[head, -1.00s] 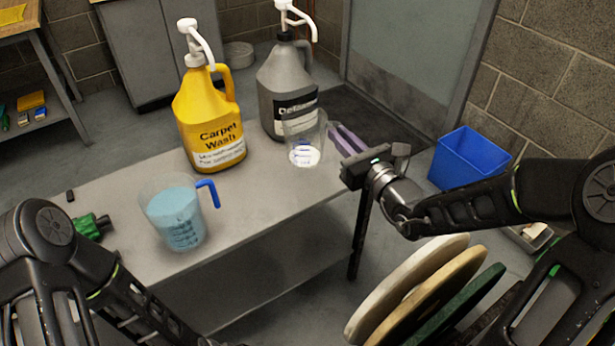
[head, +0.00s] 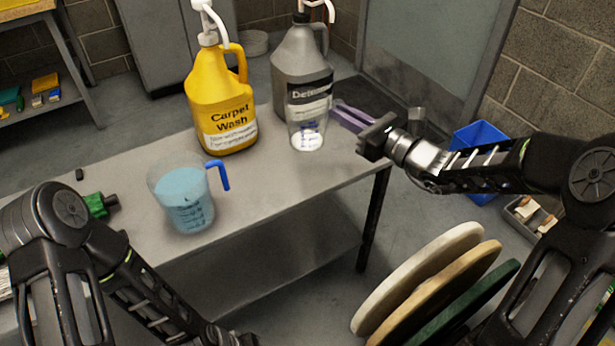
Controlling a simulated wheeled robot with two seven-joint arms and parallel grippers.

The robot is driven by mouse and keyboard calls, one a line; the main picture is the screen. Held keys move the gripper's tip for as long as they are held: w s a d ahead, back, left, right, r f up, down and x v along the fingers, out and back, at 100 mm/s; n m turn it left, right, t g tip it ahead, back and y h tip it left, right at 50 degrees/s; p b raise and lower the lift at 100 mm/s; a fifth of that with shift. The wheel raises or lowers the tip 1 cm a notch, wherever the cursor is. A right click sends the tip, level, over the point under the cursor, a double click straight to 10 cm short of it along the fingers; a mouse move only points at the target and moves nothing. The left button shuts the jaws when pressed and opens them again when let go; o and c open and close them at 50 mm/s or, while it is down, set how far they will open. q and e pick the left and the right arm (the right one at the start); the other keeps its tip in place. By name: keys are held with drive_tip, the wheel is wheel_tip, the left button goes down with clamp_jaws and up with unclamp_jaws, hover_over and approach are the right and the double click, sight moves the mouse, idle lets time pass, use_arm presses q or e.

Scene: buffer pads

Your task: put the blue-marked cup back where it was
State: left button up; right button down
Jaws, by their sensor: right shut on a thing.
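The clear cup with blue markings (head: 307,135) is upright at the bench's back right, in front of the grey detergent jug. My right gripper (head: 334,113) reaches in from the right with its purple fingers shut on the cup; the grip point is partly hidden. I cannot tell whether the cup's base touches the bench. My left arm crosses the lower left, and its gripper is out of the picture.
The bench (head: 285,190) also holds a yellow carpet wash bottle (head: 222,100), the grey jug (head: 300,65), a jug of blue liquid (head: 185,200) and a green item (head: 97,205). Round pads (head: 420,280) stand in front; a blue bin (head: 475,145) is behind my right arm.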

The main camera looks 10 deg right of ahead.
wheel_tip(320, 180, down, 6)
drive_tip(key=b, duration=0.1)
drive_tip(key=shift+b, duration=0.3)
drive_tip(key=shift+f, duration=0.1)
drive_tip(key=shift+f+b, duration=0.55)
drive_tip(key=shift+f, duration=1.3)
drive_tip(key=shift+f, duration=0.2)
drive_tip(key=c, duration=1.5)
unclamp_jaws()
